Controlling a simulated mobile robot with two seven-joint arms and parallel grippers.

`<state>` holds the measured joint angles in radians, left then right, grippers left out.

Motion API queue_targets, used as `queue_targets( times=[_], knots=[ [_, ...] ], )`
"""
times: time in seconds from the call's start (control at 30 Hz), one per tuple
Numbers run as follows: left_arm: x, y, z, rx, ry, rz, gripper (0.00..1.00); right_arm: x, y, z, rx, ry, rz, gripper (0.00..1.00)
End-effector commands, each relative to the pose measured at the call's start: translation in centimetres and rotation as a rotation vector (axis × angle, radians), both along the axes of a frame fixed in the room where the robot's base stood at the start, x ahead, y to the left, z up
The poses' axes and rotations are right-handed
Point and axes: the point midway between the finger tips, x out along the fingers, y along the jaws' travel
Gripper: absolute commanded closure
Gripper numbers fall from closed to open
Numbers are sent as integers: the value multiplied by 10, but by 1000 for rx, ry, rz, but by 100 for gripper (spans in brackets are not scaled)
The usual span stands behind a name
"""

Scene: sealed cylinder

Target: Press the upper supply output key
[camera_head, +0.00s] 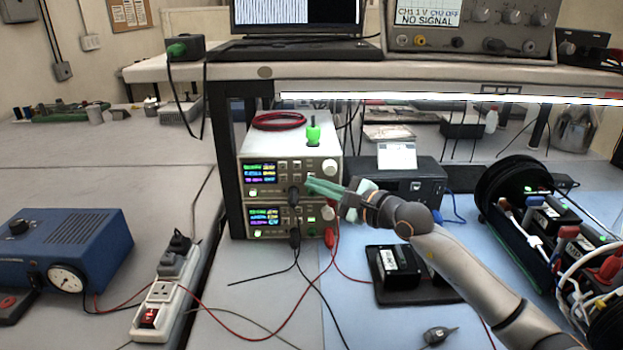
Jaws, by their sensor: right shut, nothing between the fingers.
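Two bench power supplies are stacked under the shelf. The upper supply (254,154) has a lit display (260,174) on its left and a round knob (329,167) at its upper right. My right gripper (309,186) comes in from the right. Its green fingers are shut and empty, with the tips at the lower middle of the upper supply's front. They hide that part of the panel, and no output key shows there. I cannot tell whether the tips touch. My left gripper is out of view.
Black and red leads (330,238) hang from the supplies' front. A power strip (160,300) and blue device (75,250) stand left. A shelf edge runs above.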

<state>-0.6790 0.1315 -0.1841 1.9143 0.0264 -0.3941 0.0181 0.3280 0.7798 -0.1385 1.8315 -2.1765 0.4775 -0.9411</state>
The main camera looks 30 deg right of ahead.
Motion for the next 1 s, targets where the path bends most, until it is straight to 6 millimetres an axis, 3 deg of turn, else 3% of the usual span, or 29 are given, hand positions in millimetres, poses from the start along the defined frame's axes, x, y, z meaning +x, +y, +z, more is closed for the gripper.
queue_targets(
  times=[0.73,1.0],
  knots=[
    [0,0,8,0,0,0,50,-16,7,0,1,0,0,100],
    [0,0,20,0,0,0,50,-38,18,1,2,1,1,100]
  ],
)
